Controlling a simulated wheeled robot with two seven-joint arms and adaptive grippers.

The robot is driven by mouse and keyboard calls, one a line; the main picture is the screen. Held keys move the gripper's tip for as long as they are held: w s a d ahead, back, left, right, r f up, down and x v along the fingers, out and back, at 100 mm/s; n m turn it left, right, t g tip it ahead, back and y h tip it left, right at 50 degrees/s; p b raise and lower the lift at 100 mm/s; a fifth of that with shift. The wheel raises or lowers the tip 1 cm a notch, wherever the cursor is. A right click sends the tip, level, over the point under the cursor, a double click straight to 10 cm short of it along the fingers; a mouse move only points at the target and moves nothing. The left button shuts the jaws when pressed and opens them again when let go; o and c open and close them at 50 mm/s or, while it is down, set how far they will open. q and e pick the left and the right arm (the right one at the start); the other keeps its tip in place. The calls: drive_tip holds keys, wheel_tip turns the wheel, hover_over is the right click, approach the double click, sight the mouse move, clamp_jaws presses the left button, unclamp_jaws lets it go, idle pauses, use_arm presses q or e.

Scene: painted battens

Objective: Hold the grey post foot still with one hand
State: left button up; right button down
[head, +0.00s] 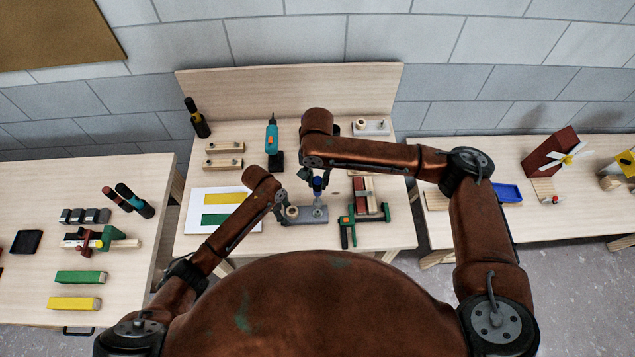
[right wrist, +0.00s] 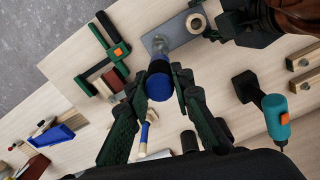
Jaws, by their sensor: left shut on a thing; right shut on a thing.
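The grey post foot (head: 303,218) is a flat plate near the front of the middle table. It carries a pale wooden round (head: 292,212) towards its left end and also shows in the right wrist view (right wrist: 182,36). My left gripper (head: 281,208) is shut on the left end of the foot; its fingertips are partly hidden. My right gripper (head: 318,182) is shut on a blue-handled tool, whose handle (right wrist: 159,82) stands between the fingers in the right wrist view. The tool points down at a round metal piece on the foot; whether they touch is unclear.
A green clamp (head: 348,228) and red and pale battens (head: 366,196) lie just right of the foot. A teal drill (head: 272,136) stands behind. A white sheet with yellow and green bars (head: 196,222) lies left. Side tables hold more parts.

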sight(317, 190)
wheel_tip(317, 190, up, 3)
drive_tip(key=shift+f, duration=0.3)
drive_tip(key=shift+f, duration=4.15)
drive_tip(key=n, duration=0.5)
